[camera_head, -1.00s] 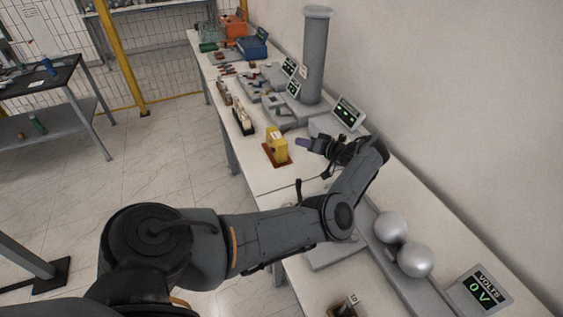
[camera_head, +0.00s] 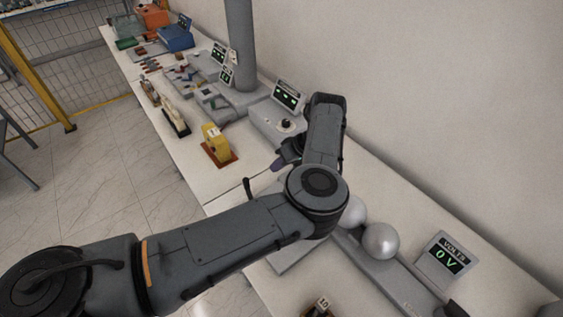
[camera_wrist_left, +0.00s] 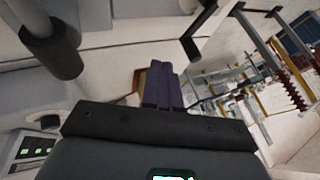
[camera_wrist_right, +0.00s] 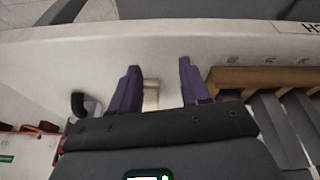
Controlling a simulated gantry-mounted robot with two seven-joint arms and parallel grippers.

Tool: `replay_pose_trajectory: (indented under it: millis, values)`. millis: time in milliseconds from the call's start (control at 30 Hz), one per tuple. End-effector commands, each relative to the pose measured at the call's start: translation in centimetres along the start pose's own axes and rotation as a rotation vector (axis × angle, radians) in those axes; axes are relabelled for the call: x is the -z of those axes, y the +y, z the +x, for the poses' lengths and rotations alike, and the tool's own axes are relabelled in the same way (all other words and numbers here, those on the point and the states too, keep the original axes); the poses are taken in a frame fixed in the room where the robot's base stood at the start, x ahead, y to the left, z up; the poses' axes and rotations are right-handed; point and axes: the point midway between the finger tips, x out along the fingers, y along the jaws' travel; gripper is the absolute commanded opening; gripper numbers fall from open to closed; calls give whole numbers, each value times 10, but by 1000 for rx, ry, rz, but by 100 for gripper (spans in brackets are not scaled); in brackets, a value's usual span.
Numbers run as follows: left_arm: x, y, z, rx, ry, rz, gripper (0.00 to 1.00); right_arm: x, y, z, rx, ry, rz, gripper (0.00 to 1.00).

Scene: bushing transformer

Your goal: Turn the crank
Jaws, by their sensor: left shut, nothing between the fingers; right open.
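A thin dark upright handle (camera_head: 248,188), which looks like the crank, stands near the table's front edge, just behind my left forearm. Its lower end and mount are hidden by the arm. My left gripper (camera_head: 280,163) is low over the table beyond the handle, pointing left, apart from it. In the left wrist view its purple fingers (camera_wrist_left: 163,75) are together and empty, with a dark angled piece (camera_wrist_left: 197,40) to their right. My right gripper (camera_wrist_right: 160,75) is open, seen only in its own wrist view. A pale piece (camera_wrist_right: 151,95) shows between its fingers; contact is unclear.
A grey box with a black knob (camera_head: 286,124) and a display (camera_head: 288,96) sits beyond my left wrist. A yellow device (camera_head: 215,143) stands left of it. Metal spheres (camera_head: 381,240) and a 0 V meter (camera_head: 446,254) are at right. The wall bounds the table's back.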

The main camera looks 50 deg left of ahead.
Motion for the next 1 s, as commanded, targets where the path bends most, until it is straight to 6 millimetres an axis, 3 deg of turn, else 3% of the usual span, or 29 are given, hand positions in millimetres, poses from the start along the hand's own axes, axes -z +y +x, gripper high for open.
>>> replay_pose_trajectory:
  millis: [267,600,1000]
  values:
    - [1,-1,56,3,0,-2,0,2,-2,-2,6,2,6,46]
    - [1,-29,68,1,1,0,0,6,-3,-14,10,5,10,46]
    - [0,-36,73,0,1,1,0,6,-1,-15,5,4,4,46]
